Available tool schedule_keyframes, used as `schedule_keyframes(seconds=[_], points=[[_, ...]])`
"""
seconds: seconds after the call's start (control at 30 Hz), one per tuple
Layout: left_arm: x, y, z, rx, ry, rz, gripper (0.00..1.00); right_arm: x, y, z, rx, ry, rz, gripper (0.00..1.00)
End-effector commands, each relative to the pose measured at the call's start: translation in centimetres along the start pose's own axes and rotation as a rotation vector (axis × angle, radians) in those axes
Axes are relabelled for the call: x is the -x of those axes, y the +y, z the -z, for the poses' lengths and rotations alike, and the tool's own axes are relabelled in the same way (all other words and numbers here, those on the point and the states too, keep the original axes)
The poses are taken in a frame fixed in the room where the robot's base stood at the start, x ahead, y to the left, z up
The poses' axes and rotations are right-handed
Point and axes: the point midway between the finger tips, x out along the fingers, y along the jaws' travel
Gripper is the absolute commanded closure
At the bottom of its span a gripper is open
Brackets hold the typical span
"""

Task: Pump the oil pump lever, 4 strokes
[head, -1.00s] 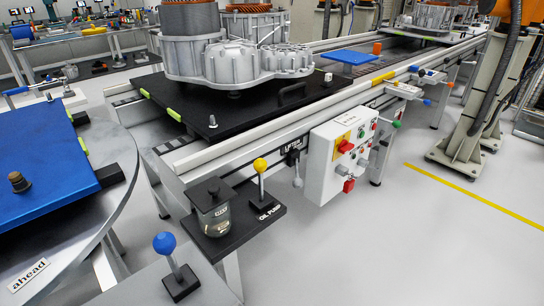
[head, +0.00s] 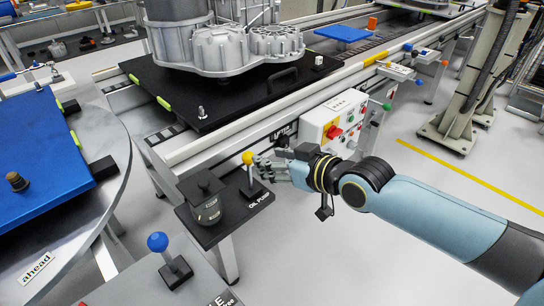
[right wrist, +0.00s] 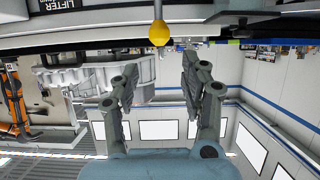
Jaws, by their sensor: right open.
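The oil pump lever is a thin rod with a yellow ball knob (head: 248,158), standing nearly upright on a black shelf labelled "OIL PUMP" (head: 259,199). My right gripper (head: 262,168) is just right of the knob in the head view, its fingers pointing at the lever. In the right wrist view the yellow knob (right wrist: 159,33) lies ahead of the open fingers (right wrist: 159,68), in line with the gap between them. The fingers are apart and hold nothing. My left gripper is not in view.
A dark lidded jar (head: 206,205) stands left of the lever on the shelf. A blue-knobbed lever (head: 158,242) is at the lower left. A white control box (head: 338,122) is behind my right wrist. The stator housing (head: 222,50) sits on a black plate. Clear floor lies right.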

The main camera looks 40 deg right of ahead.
Motion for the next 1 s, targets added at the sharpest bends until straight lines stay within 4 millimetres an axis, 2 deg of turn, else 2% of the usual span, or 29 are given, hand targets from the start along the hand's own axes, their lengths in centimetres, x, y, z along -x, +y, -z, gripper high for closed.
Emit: schedule_keyframes(seconds=[1.0], points=[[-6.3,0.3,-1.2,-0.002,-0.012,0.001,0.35,-7.7,0.0,-0.4,0.0,-0.001,-0.001,0.55]])
